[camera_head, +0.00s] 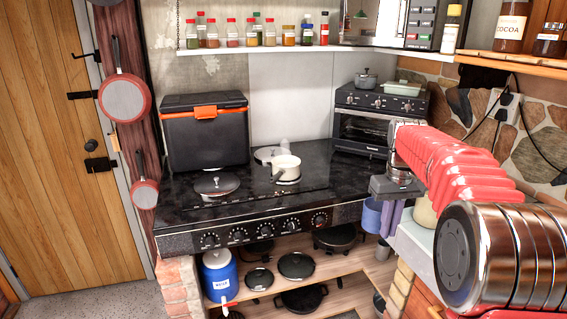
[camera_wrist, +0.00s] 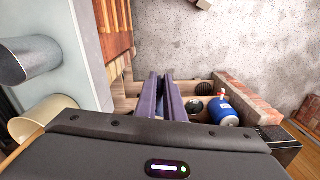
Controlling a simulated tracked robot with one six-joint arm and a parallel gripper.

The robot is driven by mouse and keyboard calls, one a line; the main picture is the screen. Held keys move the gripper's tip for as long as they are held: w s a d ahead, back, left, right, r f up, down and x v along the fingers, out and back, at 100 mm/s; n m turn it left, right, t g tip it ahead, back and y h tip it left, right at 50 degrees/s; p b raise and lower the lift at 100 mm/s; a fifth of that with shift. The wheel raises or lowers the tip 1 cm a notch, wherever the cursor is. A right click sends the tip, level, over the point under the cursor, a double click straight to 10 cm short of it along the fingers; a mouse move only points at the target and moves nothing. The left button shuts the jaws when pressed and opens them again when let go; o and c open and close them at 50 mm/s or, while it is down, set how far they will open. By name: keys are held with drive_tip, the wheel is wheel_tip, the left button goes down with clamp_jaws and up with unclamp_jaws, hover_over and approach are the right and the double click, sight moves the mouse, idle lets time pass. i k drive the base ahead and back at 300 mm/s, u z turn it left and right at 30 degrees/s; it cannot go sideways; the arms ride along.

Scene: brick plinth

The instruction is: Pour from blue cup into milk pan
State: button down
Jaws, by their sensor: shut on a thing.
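My gripper (camera_head: 389,228) points down at the front right of the stove, and its purple fingers also show in the wrist view (camera_wrist: 161,80). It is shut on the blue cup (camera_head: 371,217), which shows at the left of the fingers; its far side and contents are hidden. In the wrist view I cannot clearly make out the cup between the fingers. The cream milk pan (camera_head: 287,171) sits on the black stove top (camera_head: 325,185), left of and apart from my gripper.
A lidded pan (camera_head: 216,184) stands at the stove's left, before a black cool box (camera_head: 205,138). A toaster oven (camera_head: 362,132) stands at the back right. A pale counter (camera_head: 415,243) lies right of my gripper. A blue water jug (camera_head: 219,273) and pans fill the shelf below.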

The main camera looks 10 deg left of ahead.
sight(281, 173)
drive_tip(key=u, duration=0.2)
drive_tip(key=i, duration=0.8)
drive_tip(key=u, duration=0.95)
drive_tip(key=i, duration=1.2)
drive_tip(key=u, duration=0.1)
drive_tip(key=k, duration=0.3)
drive_tip(key=u, duration=0.1)
